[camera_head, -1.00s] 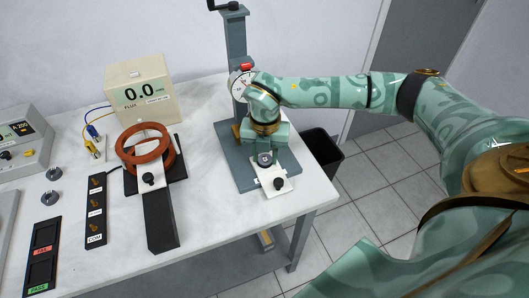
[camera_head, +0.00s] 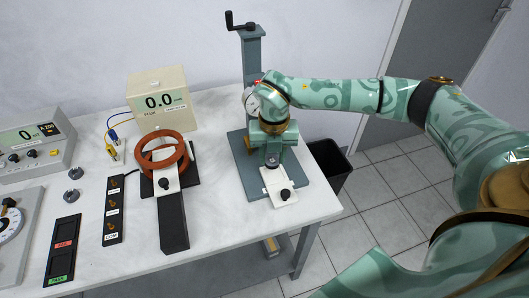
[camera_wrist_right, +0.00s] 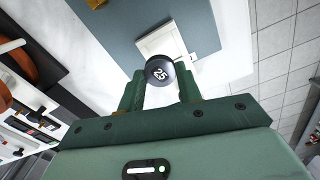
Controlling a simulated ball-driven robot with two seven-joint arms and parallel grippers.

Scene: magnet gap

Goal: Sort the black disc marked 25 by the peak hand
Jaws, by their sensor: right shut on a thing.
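The black disc marked 25 (camera_wrist_right: 160,71) sits between the fingertips of my right gripper (camera_wrist_right: 158,84), which is shut on it. In the head view this gripper (camera_head: 272,152) points down over the grey stand's base, and the dark disc (camera_head: 272,161) shows at its tips. The disc is over or at the back end of a white plate (camera_head: 278,182) with a black knob; I cannot tell whether it touches. A round dial gauge (camera_head: 250,102) on the stand's column is partly covered by my right arm. My left gripper is out of view.
A black tray (camera_head: 63,251) has red and green labelled slots. A flux meter (camera_head: 161,100), copper-coloured coil (camera_head: 160,155), terminal strip (camera_head: 113,210) and pointer dial (camera_head: 11,222) stand on the table. A black bin (camera_head: 328,165) is beyond the right edge.

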